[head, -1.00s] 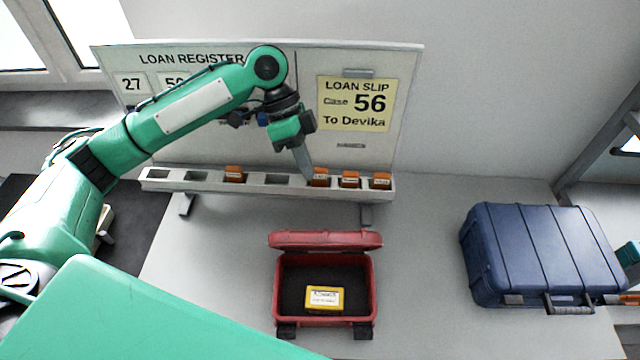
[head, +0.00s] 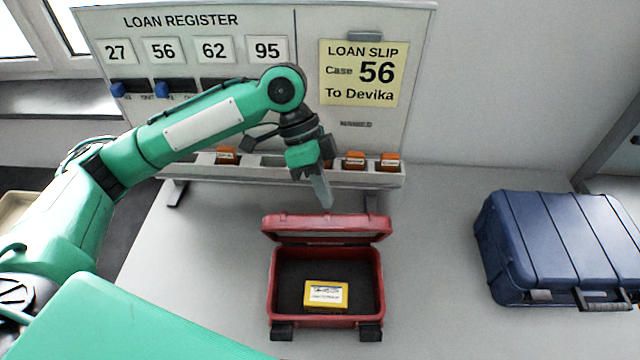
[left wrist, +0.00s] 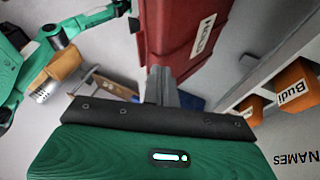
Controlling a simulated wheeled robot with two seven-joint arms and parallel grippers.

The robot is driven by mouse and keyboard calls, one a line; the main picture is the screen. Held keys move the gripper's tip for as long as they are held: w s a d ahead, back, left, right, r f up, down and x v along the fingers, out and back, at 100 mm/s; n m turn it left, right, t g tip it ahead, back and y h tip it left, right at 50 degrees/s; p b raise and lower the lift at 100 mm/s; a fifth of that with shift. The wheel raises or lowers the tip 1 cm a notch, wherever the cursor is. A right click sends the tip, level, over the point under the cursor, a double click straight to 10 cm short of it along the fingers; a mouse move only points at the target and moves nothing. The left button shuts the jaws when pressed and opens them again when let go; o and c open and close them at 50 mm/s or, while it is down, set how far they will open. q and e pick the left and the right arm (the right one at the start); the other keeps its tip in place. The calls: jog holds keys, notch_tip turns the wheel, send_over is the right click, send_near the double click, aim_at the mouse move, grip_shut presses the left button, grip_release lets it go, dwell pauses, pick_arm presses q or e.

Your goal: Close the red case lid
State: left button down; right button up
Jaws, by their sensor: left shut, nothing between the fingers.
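The red case (head: 271,290) stands open on the table, its red lid (head: 327,224) raised at the back edge. A yellow box (head: 326,296) with a white label lies on the dark lining inside. My left gripper (head: 325,200) is shut and empty, its fingers pointing down just behind and above the raised lid. In the left wrist view the shut fingertips (left wrist: 160,75) show close to the red lid (left wrist: 180,35), which carries a white label; I cannot tell whether they touch. My right gripper is not in view.
Behind the case stands the loan register board (head: 300,60) with a grey rack (head: 250,172) of orange blocks (head: 355,160) along its foot. A closed blue case (head: 560,240) lies at the right. The table between the cases is clear.

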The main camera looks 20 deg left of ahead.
aim_at(327, 229)
pick_arm(q)
jog(key=shift+s+d+f+b, duration=0.15)
jog(key=shift+s+f+b, duration=0.15)
jog(key=shift+s, duration=0.25)
jog(key=shift+s+d+f+b, duration=0.2)
jog(key=shift+s+b, duration=0.15)
jog(key=shift+s, duration=0.3)
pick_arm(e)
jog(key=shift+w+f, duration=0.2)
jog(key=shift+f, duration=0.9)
